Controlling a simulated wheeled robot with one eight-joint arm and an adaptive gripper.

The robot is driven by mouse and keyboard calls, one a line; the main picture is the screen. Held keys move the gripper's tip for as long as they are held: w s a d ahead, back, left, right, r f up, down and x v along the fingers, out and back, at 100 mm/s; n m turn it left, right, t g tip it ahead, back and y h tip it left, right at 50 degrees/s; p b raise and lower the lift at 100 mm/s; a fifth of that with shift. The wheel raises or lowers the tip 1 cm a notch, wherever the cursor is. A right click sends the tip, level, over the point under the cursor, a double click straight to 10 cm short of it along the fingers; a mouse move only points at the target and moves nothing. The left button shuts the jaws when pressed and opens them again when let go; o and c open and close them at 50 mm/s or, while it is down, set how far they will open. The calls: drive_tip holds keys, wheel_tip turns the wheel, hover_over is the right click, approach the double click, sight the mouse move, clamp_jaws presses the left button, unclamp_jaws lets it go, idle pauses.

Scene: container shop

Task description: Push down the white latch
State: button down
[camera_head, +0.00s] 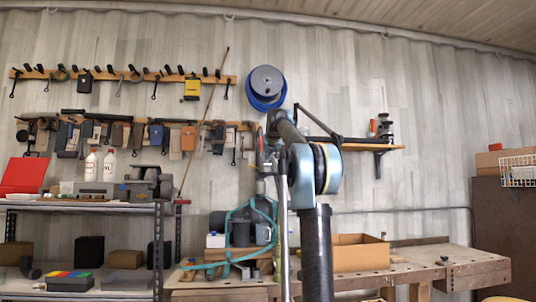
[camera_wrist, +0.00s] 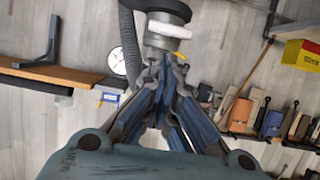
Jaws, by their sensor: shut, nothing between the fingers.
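My gripper (camera_wrist: 166,62) is shut and empty in the wrist view, its blue-grey fingers meeting at the tips. A white bar-like part (camera_wrist: 168,17), which looks like the white latch, shows just beyond the fingertips, slightly tilted, near the top edge. It sits against a grey round device (camera_wrist: 160,42). The fingertips overlap the lower part of this device in the picture; I cannot tell whether they touch it. In the head view my arm hides most of that area, and I cannot make out the latch there.
A dark ribbed hose (camera_wrist: 130,40) runs beside the device. The workbench (camera_head: 440,262) holds an open cardboard box (camera_head: 360,255). Tool racks (camera_head: 130,75) hang on the left wall, and a wooden shelf (camera_head: 365,146) is on the right. A metal rack (camera_head: 80,206) stands left.

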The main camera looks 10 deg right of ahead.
drive_tip(key=shift+s+f, duration=0.15)
drive_tip(key=shift+f, duration=0.5)
